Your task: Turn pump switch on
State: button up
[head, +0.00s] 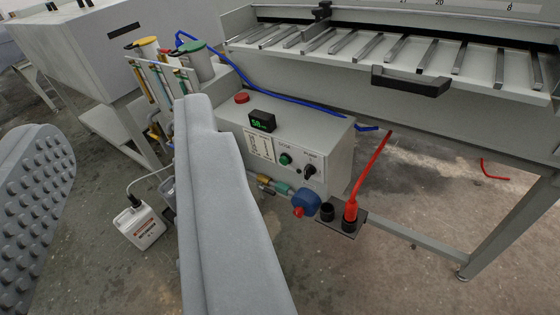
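A grey control box (335,150) stands under the plate machine, in the middle of the view. The pump switch (310,171) is a black rotary knob at the right of its front panel, below a small label that seems to read PUMP. Its exact setting is too small to tell. A green button (286,159) sits just left of it. My gripper (117,115) is open and empty. Its ridged left finger is at the left edge. Its smooth right finger reaches up left of the panel and hides the box's left part. The knob is right of both fingers, untouched.
A blue round fitting (306,202) and a red hose (371,170) are below and right. The plate machine's handle (411,80) is above.

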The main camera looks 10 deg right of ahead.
jog(key=w+d+f+m+g+h, duration=0.1)
jog(key=w+f+m+h, duration=0.2)
jog(key=w+f, duration=0.7)
jog(key=w+f+m+h, duration=0.3)
jog(key=w+f, duration=0.4)
jog(key=w, duration=0.7)
jog(key=m+g+h, duration=0.3)
jog(key=g+h, duration=0.3)
jog(key=h, duration=0.3)
send_near(305, 171)
jog(key=x, duration=0.9)
jog(key=shift+d, duration=0.1)
jog(key=shift+f, duration=0.1)
jog(key=c, duration=0.6)
jog(key=shift+m, duration=0.3)
jog(key=shift+c, duration=0.2)
